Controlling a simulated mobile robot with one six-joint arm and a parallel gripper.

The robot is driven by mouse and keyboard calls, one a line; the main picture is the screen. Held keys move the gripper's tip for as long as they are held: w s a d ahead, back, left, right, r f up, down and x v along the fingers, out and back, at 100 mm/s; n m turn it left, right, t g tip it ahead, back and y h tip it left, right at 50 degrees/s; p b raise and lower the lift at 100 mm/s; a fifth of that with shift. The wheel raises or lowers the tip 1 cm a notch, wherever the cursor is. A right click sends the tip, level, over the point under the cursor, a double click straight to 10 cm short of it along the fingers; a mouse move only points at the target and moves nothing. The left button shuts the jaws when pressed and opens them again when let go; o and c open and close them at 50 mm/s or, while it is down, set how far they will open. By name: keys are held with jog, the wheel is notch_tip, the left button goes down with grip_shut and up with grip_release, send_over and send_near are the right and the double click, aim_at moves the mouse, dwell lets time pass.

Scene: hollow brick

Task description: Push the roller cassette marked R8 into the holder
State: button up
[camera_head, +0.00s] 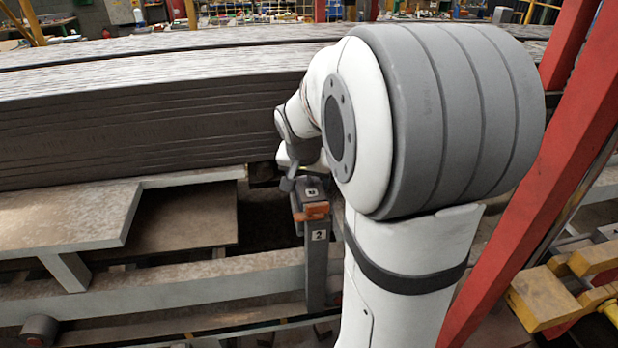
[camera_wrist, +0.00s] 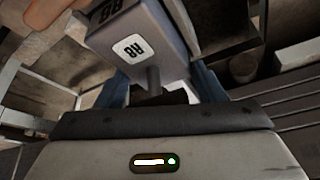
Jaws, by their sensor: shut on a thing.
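The roller cassette (camera_wrist: 150,28) is a grey box with a white label reading R8, upside down in the wrist view. A short grey stem stands out from its near end, between the fingers of my gripper (camera_wrist: 160,88). My gripper is shut on this stem. In the head view my gripper (camera_head: 291,172) is small and partly covered by my arm, just above a grey post. This post, which looks like the holder (camera_head: 316,262), has an orange lever and a plate marked 2. I cannot tell how deep the cassette sits in it.
A long stack of grey slabs (camera_head: 140,125) lies behind my gripper. Pale horizontal beams (camera_head: 170,290) run in front, with a dark gap left of the post. A red slanted beam (camera_head: 545,170) stands to the right, with yellow blocks (camera_head: 543,298) beyond it.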

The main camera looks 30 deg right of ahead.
jog(key=shift+f+b, duration=0.65)
jog(key=shift+f, duration=0.05)
jog(key=o, duration=1.3)
jog(key=shift+o, duration=0.2)
jog(key=shift+s, duration=0.1)
jog(key=shift+f, duration=0.1)
jog(key=shift+a, duration=0.1)
jog(key=v, duration=0.8)
jog(key=shift+b, duration=0.35)
